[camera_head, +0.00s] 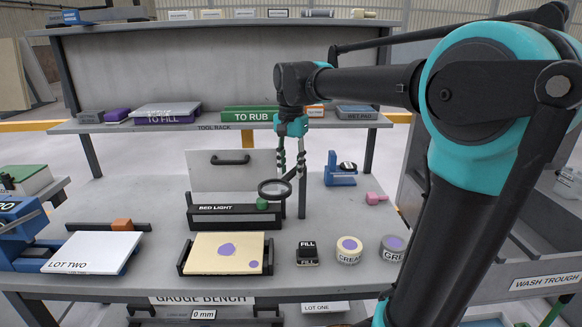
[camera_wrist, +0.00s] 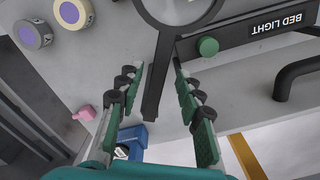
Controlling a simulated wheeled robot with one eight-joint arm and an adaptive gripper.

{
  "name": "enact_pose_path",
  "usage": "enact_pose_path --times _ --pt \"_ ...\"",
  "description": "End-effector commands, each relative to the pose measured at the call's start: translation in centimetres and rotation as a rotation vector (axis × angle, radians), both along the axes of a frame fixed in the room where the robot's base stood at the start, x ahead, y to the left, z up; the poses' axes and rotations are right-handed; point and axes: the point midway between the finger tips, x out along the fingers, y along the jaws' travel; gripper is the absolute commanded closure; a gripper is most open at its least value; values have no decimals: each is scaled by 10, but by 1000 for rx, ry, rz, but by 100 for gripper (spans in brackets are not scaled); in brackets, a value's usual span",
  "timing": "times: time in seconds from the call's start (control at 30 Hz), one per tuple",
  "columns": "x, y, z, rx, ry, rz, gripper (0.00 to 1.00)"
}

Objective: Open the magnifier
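The magnifier (camera_head: 275,188) is a black ring with a clear lens and a dark handle. My gripper (camera_head: 291,172) points down just above the handle. In the wrist view my gripper (camera_wrist: 155,70) is open, with a gap on each side of the handle. I cannot tell whether the fingertips are level with it.
The BED LIGHT box (camera_head: 235,215) has a green knob (camera_head: 262,204) close to the ring. A tan board (camera_head: 226,253), FILL block (camera_head: 307,253) and two round tins stand in front. A blue device (camera_head: 341,176) and pink piece (camera_head: 376,198) lie right. A shelf (camera_head: 220,126) hangs behind.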

Motion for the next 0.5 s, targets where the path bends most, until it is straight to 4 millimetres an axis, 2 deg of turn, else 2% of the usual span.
enact_pose_path --times 0.13,0.23,0.5 --pt "0 0 5 0 0 0 64" --pt "0 0 17 0 0 0 64" --pt "0 0 71 0 0 0 64"
